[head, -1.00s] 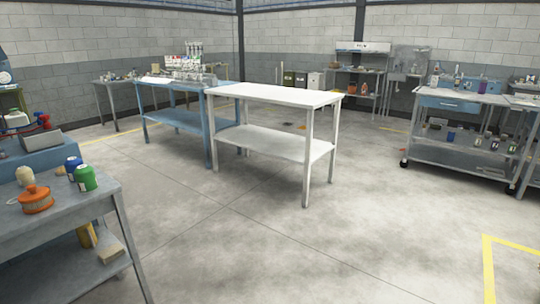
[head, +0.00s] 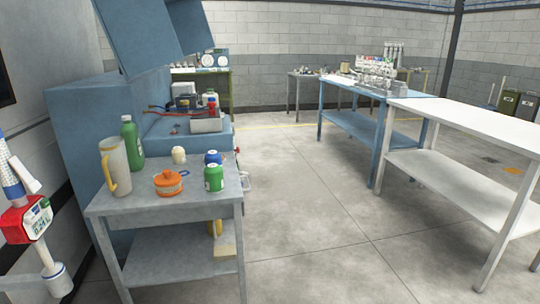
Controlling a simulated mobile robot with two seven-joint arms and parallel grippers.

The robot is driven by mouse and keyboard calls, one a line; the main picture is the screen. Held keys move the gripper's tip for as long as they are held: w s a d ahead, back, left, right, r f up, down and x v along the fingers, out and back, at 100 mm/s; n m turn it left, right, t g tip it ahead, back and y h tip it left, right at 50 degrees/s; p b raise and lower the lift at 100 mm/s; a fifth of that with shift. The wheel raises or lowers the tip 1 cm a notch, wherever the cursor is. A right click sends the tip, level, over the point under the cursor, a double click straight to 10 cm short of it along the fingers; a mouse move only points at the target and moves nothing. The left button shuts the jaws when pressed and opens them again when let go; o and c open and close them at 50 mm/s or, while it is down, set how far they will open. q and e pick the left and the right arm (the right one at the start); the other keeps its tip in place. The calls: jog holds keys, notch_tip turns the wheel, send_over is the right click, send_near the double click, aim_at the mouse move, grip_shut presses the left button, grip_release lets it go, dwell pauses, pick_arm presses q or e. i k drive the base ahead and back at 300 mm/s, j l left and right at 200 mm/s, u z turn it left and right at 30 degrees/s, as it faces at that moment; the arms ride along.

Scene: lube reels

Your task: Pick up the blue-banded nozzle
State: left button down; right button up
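I cannot make out a blue-banded nozzle for certain. At the far left edge is a dispenser-like device with a red meter box (head: 27,217) and a small display. A blue-and-white patterned section (head: 11,180) is above the box, and a pale tube runs down from it to a grey cup-shaped end (head: 58,281). The left side of this device is cut off by the picture edge. Neither of my grippers is in view.
A grey cart (head: 140,203) stands near left, bearing a beige jug (head: 116,165), a green bottle (head: 132,142), an orange pot (head: 168,184) and cans. A blue cabinet (head: 75,140) is behind it. A blue bench and white table (head: 475,125) stand right. The middle floor is clear.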

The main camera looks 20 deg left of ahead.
aim_at(14, 226)
jog(key=i+u, duration=0.15)
jog(key=u, duration=0.3)
jog(key=i+l+u, duration=0.15)
jog(key=u, duration=0.25)
jog(key=i+l+u, duration=0.15)
jog(key=u, duration=0.3)
jog(key=i+l+u, duration=0.15)
jog(key=u, duration=0.25)
jog(key=i+l+u, duration=0.15)
jog(key=u, duration=0.3)
jog(key=i+l+u, duration=0.1)
jog(key=l+u, duration=0.6)
jog(key=u, duration=0.15)
jog(key=i+l+u, duration=0.1)
jog(key=l+u, duration=0.35)
jog(key=j, duration=0.1)
